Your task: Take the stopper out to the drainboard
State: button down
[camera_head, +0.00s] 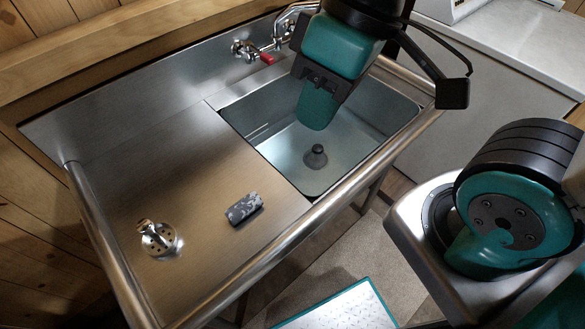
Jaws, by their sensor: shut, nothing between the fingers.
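The dark stopper (316,157) sits upright on the floor of the steel sink basin (360,165), near its front. The flat steel drainboard (150,165) lies to the left of the basin. My gripper (317,108) hangs over the basin, above the stopper in the picture and apart from it. Its teal fingers point down and are shut, with nothing held.
A grey speckled block (244,208) and a perforated metal strainer (159,239) lie on the drainboard. A tap with a red handle (267,58) stands behind the basin. A raised rim (290,238) runs along the front. The drainboard's back half is clear.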

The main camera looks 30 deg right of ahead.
aim_at(317, 149)
jog(key=z, duration=1.35)
jog(key=k, duration=0.75)
jog(key=u, duration=0.7)
jog(key=i, duration=1)
